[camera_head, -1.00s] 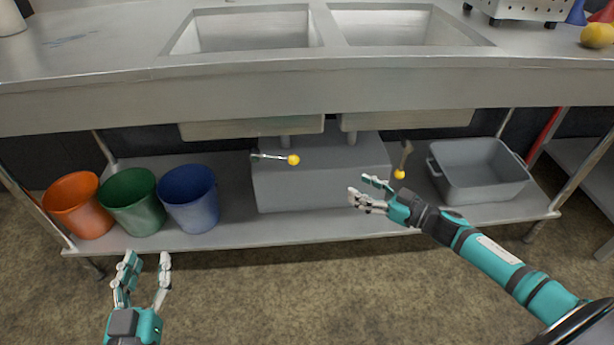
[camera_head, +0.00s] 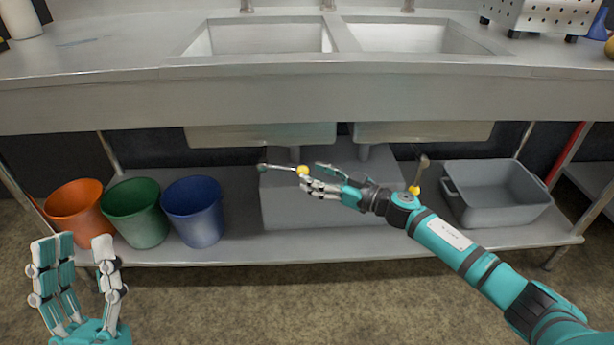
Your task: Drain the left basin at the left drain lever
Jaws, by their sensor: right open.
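The left drain lever (camera_head: 278,167) is a thin metal rod with a yellow knob (camera_head: 303,170), sticking out nearly level to the right below the left basin (camera_head: 266,37). My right gripper (camera_head: 313,178) is open with its fingertips at the yellow knob; I cannot tell whether they touch it. The right drain lever (camera_head: 420,174) hangs steeply with its yellow knob down, behind my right arm. My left gripper (camera_head: 80,262) is open and empty at the lower left, in front of the shelf. The left basin looks empty from here.
Orange (camera_head: 80,212), green (camera_head: 137,212) and blue (camera_head: 194,211) buckets stand on the lower shelf at left. A grey box (camera_head: 285,210) stands under the basins, and a grey tub (camera_head: 497,193) at right. The right basin (camera_head: 405,38) is beside the left one.

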